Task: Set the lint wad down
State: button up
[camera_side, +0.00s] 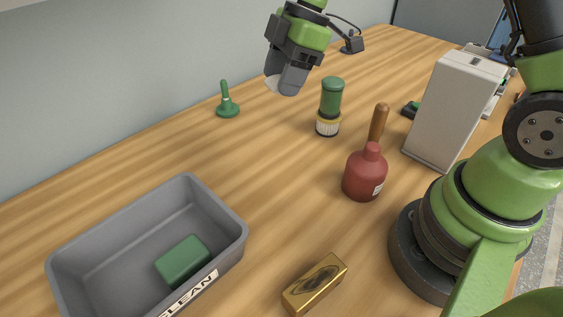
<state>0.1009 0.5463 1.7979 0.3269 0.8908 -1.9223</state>
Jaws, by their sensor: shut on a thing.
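My gripper (283,88) is at the top middle, held in the air above the table, fingers pointing down. It is shut on a small pale thing, the lint wad (270,84), of which only a light edge shows at the left of the fingertips. The fingers hide the rest of it. The wad is clear of the table and touches nothing else that I can see.
A grey bin (238,238) marked CLEAN holds a green block (183,261). Wood between bin and jar is clear.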

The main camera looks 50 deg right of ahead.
aim_at(277, 165)
notch_tip(277, 165, down, 17)
jog(key=shift+f, duration=0.1)
dwell(0.4)
jog(key=o, duration=0.9)
jog(key=v, duration=1.2)
jog(key=s+a+r+m+t+h, duration=0.1)
jog(key=s+a+r+m, duration=0.2)
jog(key=r, duration=0.4)
jog(key=s+r+m+t, duration=0.1)
jog(key=s+r+m, duration=0.2)
jog(key=r+m, duration=0.3)
jog(key=s+r+m+t, duration=0.1)
jog(key=s+r+m, duration=0.2)
jog(key=s, duration=0.3)
jog(key=s+a+r+m+t+h, duration=0.1)
jog(key=s+r+m+t, duration=0.1)
jog(key=s+m, duration=0.3)
jog(key=shift+s+r+m, duration=0.3)
jog(key=shift+s+r, duration=0.1)
jog(key=shift+r, duration=0.2)
